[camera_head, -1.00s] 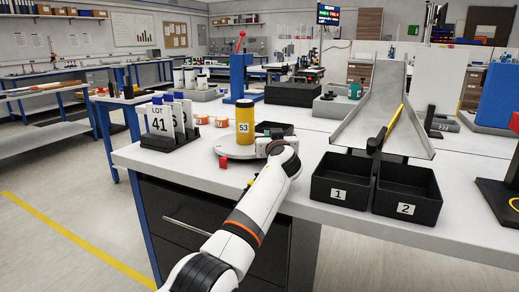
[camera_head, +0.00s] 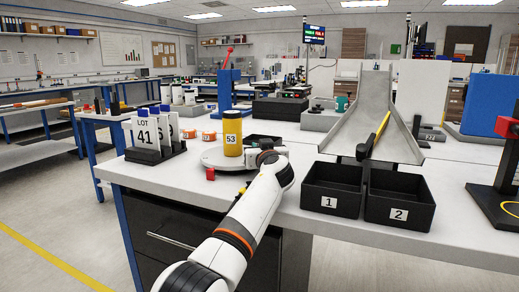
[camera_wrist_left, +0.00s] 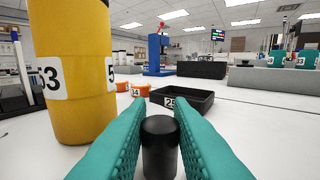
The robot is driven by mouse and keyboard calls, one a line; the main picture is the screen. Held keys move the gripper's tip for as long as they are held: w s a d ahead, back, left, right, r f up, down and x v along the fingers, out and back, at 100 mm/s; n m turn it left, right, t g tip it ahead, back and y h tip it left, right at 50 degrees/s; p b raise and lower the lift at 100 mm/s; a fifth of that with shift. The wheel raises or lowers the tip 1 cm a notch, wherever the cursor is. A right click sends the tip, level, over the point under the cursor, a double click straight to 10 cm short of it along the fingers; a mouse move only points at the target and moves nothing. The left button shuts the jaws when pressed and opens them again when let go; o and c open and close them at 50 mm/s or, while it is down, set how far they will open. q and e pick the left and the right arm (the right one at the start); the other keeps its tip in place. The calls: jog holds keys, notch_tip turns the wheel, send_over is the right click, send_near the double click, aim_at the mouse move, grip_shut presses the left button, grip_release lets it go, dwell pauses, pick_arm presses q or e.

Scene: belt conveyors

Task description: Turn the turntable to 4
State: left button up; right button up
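The turntable (camera_head: 212,159) is a low pale round disc on the white bench. A yellow bottle (camera_head: 233,133) marked 53 stands upright on it; it also shows at the left of the left wrist view (camera_wrist_left: 82,72). A small red block (camera_head: 210,174) sits at the disc's front edge. No numbers on the disc are readable. My left gripper (camera_head: 262,156) is low at the disc's right side. In the left wrist view its teal fingers (camera_wrist_left: 161,105) stand either side of an upright black peg (camera_wrist_left: 160,150); whether both press it is unclear. My right gripper is out of view.
Black bins 1 (camera_head: 330,190) and 2 (camera_head: 400,200) stand right, below a grey chute (camera_head: 355,125).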

pick_arm(q)
jog(key=o, duration=0.4)
jog(key=shift+a+f, duration=0.15)
jog(key=shift+a, duration=0.05)
jog(key=shift+d, duration=0.1)
jog(key=shift+r, duration=0.2)
notch_tip(320, 180, up, 4)
jog(key=shift+f+p, duration=0.15)
jog(key=shift+p, duration=0.4)
notch_tip(320, 180, up, 6)
jog(key=shift+f+p, duration=0.25)
jog(key=shift+p, duration=0.65)
jog(key=shift+r, duration=0.2)
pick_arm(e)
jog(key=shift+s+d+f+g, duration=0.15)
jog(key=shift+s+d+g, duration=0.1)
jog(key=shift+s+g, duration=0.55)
pick_arm(q)
jog(key=shift+o, duration=0.2)
